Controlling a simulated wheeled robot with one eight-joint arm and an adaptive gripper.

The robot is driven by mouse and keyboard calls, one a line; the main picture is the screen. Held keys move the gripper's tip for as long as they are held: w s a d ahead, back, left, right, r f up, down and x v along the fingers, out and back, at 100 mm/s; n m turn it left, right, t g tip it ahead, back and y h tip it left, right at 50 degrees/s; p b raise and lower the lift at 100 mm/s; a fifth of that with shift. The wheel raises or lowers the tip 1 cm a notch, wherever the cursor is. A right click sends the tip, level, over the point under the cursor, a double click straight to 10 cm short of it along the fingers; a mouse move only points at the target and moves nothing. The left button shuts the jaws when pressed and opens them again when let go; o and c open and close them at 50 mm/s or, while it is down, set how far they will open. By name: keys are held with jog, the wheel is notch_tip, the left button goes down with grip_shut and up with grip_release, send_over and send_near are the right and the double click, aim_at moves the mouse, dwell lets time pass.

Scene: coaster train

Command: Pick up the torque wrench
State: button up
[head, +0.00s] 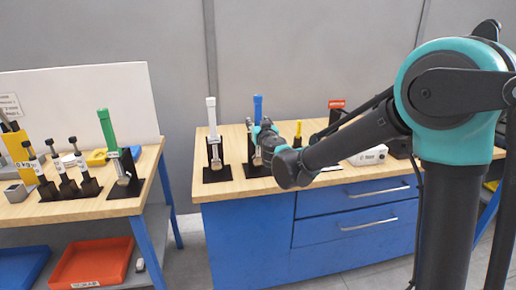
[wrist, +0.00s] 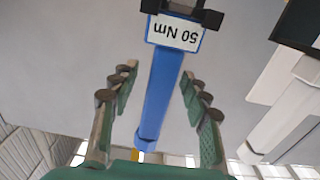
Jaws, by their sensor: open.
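A blue-handled torque wrench (head: 257,107) stands upright in a black stand on the wooden top of the blue cabinet. In the wrist view the blue wrench (wrist: 161,85) runs between my open fingers, with a "50 Nm" label (wrist: 175,33) upside down near a black holder. My gripper (wrist: 158,75) is open, with one finger on each side of the handle and visible gaps to both. In the head view my gripper (head: 264,130) is at the wrench and hides its lower part. A white wrench (head: 211,125) and a green wrench (head: 107,130) stand in similar stands.
The white wrench also shows at the right of the wrist view (wrist: 285,115). A yellow-handled tool (head: 298,130) and a white box (head: 368,155) are right of my gripper. Several black-handled tools (head: 67,170) stand on the left table, above a red tray (head: 95,262).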

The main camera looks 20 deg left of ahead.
aim_at(259, 115)
grip_shut()
dwell(0.3)
jog(key=shift+r, duration=0.1)
dwell(0.4)
jog(key=shift+r, duration=1.6)
jog(key=v, duration=1.8)
jog(key=c, duration=0.8)
grip_release()
grip_shut()
